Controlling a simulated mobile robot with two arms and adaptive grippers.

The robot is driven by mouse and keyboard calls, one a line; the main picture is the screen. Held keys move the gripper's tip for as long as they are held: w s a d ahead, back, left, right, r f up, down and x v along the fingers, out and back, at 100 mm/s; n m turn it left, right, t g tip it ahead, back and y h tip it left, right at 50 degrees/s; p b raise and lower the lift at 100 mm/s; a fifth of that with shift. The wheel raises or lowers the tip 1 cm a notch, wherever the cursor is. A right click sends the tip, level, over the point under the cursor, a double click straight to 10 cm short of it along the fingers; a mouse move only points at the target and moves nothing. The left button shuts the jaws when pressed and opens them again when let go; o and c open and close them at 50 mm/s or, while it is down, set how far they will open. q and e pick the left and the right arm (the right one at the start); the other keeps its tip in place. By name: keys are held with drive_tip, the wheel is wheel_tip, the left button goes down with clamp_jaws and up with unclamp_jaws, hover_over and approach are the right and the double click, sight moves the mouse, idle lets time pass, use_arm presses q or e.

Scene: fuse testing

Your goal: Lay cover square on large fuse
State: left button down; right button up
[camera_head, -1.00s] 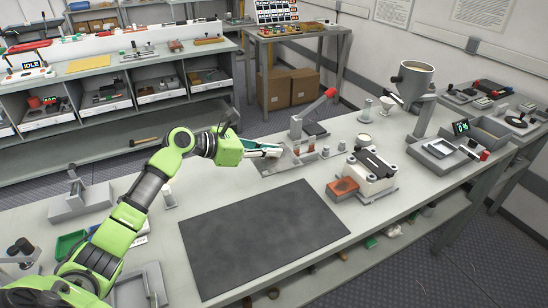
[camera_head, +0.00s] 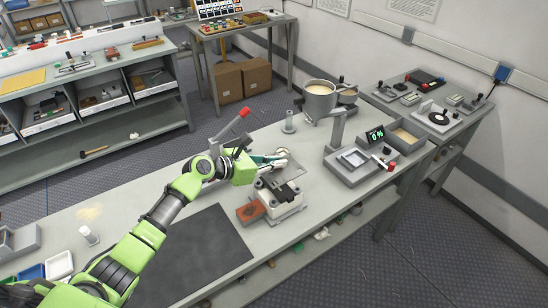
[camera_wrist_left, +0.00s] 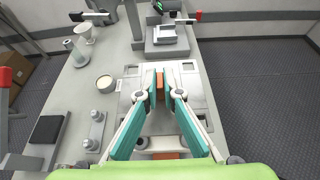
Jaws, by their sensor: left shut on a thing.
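My left gripper (camera_head: 284,156) is shut, its teal-padded fingers reaching right over the bench, past the red-handled fixture. In the left wrist view its fingertips (camera_wrist_left: 166,92) close on a small orange-brown piece (camera_wrist_left: 159,78). I cannot tell whether this is the cover square. A pale grey plate-like fixture (camera_wrist_left: 194,90) lies below, with slots near its corners. In the head view a white block (camera_head: 287,208) with a dark top stands just nearer than the gripper, with a reddish-brown brick (camera_head: 249,214) at its left. I cannot make out the large fuse. My right gripper is out of view.
A red-handled lever (camera_head: 243,113) stands behind the left gripper. A small bowl (camera_wrist_left: 106,83) and two short posts are left of the plate in the wrist view. A scale-like unit (camera_head: 352,161) stands to the right. The dark mat (camera_head: 200,250) is bare.

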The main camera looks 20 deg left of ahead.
use_arm(q)
drive_tip(key=shift+s+a+r, duration=0.15)
drive_tip(key=shift+s+a, duration=0.1)
drive_tip(key=shift+a, duration=0.05)
drive_tip(key=shift+w+d+r+p, duration=0.1)
drive_tip(key=shift+w+d+p, duration=0.05)
drive_tip(key=shift+p, duration=0.4)
wheel_tip(320, 180, down, 2)
drive_tip(key=shift+f+b, duration=0.1)
drive_tip(key=shift+b, duration=0.6)
drive_tip(key=shift+f+b, duration=0.5)
drive_tip(key=shift+f, duration=0.3)
drive_tip(key=shift+f+b, duration=0.6)
drive_tip(key=shift+f, duration=0.6)
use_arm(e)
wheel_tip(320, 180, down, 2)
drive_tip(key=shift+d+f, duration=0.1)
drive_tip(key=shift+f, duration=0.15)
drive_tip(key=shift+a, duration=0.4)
use_arm(q)
drive_tip(key=shift+f, duration=0.45)
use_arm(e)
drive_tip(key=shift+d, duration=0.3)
use_arm(q)
drive_tip(key=shift+f, duration=0.6)
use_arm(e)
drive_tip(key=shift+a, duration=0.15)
